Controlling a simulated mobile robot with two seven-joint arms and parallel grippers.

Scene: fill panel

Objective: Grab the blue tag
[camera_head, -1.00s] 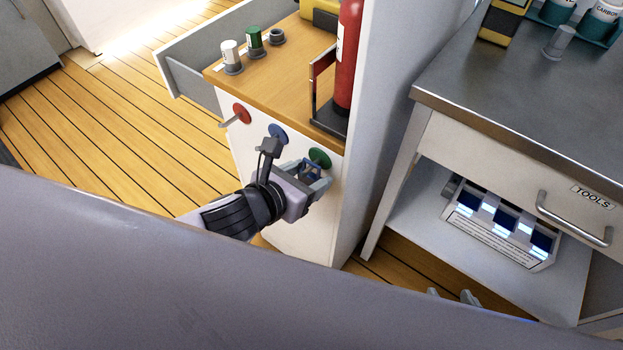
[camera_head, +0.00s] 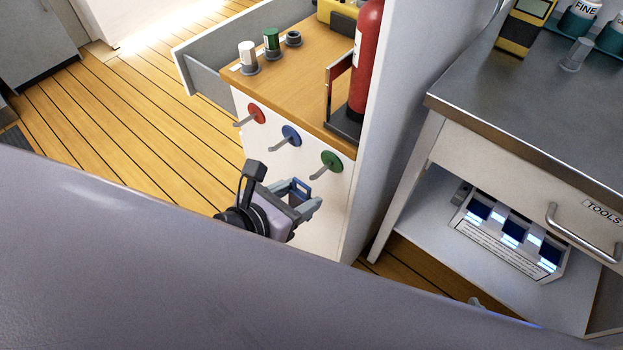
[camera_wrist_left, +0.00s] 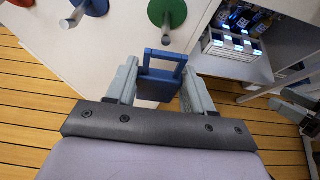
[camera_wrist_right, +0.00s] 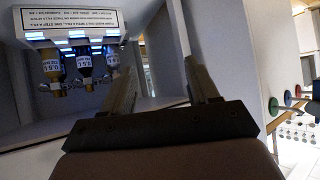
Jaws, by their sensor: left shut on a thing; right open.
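The blue tag (camera_wrist_left: 160,78), a small block with a loop handle, is between the fingers of my left gripper (camera_wrist_left: 160,88) in the left wrist view. The left gripper is shut on it and holds it in the air. In the head view the tag (camera_head: 299,187) shows partly between the fingers, in front of the white panel and below the hooks. The blue hook (camera_head: 291,135) is empty, and no tag hangs on the red hook (camera_head: 256,113) or the green hook (camera_head: 331,161). My right gripper (camera_wrist_right: 165,88) is open and empty, facing the lower shelf.
A red fire extinguisher (camera_head: 367,60) stands on the wooden top (camera_head: 310,85) above the hooks. To the right is a metal-topped bench (camera_head: 520,110) with a TOOLS drawer and a lit bottle box (camera_head: 512,236) on its lower shelf. An open drawer (camera_head: 205,80) juts out at the left.

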